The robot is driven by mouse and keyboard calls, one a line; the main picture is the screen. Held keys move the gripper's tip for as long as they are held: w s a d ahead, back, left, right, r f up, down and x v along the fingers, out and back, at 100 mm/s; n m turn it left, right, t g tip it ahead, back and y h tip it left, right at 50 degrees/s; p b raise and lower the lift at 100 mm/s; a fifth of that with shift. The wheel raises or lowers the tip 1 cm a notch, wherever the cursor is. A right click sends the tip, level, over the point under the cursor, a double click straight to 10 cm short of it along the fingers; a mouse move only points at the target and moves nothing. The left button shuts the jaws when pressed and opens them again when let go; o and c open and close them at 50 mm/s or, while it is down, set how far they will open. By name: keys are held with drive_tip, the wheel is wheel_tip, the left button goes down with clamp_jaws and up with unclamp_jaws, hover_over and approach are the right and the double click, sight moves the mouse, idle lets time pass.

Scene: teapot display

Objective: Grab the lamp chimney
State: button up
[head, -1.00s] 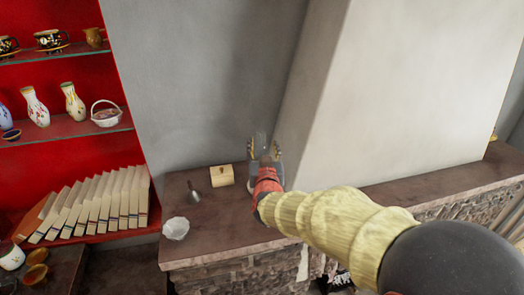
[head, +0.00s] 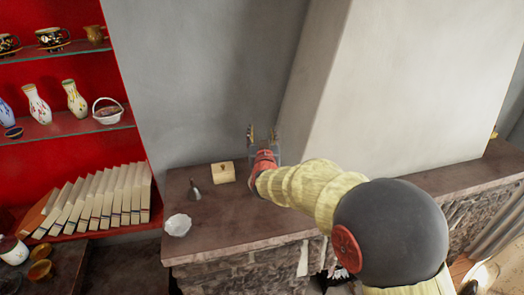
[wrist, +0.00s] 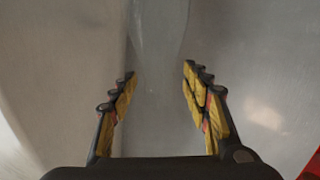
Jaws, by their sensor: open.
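The lamp chimney (wrist: 158,35) looks like a clear, faint glass tube. In the wrist view it runs down from the top edge into the space between my fingers, and its lower outline is hard to make out. My gripper (wrist: 160,78) is open, with one yellow-and-black finger on each side of the glass; I cannot tell whether either touches it. In the head view my gripper (head: 263,134) is above the back of the brown stone ledge (head: 235,231), by the corner of the white chimney breast. The glass is barely distinguishable there.
On the ledge left of my gripper are a wooden box (head: 223,173), a small grey bell-like object (head: 195,190) and a white bowl (head: 177,225). Red shelves with books (head: 95,205) and vases stand at the left. The white chimney breast (head: 400,90) rises close on the right.

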drive_tip(key=shift+c, duration=0.8)
clamp_jaws()
